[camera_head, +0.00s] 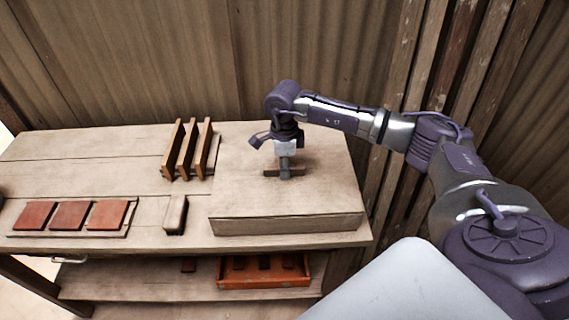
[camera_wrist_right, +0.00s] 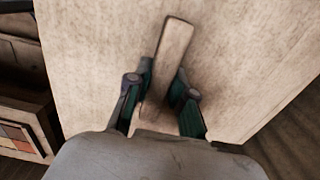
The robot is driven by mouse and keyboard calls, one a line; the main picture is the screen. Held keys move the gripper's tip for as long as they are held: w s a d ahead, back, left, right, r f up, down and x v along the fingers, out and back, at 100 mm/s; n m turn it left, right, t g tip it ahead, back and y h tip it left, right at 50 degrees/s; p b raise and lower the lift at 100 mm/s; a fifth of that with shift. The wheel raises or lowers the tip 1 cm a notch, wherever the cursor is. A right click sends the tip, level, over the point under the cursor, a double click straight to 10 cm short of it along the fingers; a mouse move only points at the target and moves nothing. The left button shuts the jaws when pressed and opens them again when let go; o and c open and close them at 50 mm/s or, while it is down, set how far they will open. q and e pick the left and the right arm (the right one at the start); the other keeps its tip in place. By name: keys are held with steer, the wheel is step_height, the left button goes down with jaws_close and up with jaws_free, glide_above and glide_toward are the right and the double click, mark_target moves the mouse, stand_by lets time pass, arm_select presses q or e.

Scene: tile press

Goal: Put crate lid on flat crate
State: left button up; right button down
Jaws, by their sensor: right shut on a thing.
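The crate lid (camera_head: 240,180) is a wide, pale wooden panel at the right end of the bench. A bar handle (camera_head: 270,172) stands on its top; in the right wrist view the handle (camera_wrist_right: 168,55) runs between the fingers, over the pale lid surface (camera_wrist_right: 90,40). My right gripper (camera_head: 285,174) is shut on this handle from above. A pale front wall (camera_head: 290,224), seemingly the flat crate, shows below the lid's front edge. The rest of it is hidden, and I cannot tell whether the lid touches it. My left gripper is not in view.
Left of the lid stand several upright wooden slats (camera_head: 186,150) and a small pale block (camera_head: 175,214). Reddish tiles (camera_head: 72,215) lie on a board at the front left. An orange tray (camera_head: 262,282) sits on the lower shelf. A corrugated wall (camera_head: 160,60) rises behind the bench.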

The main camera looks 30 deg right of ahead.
steer(key=shift+f, duration=0.15)
steer(key=c, duration=1)
jaws_free()
step_height(320, 180, up, 12)
steer(key=b, duration=0.3)
steer(key=shift+b, duration=0.3)
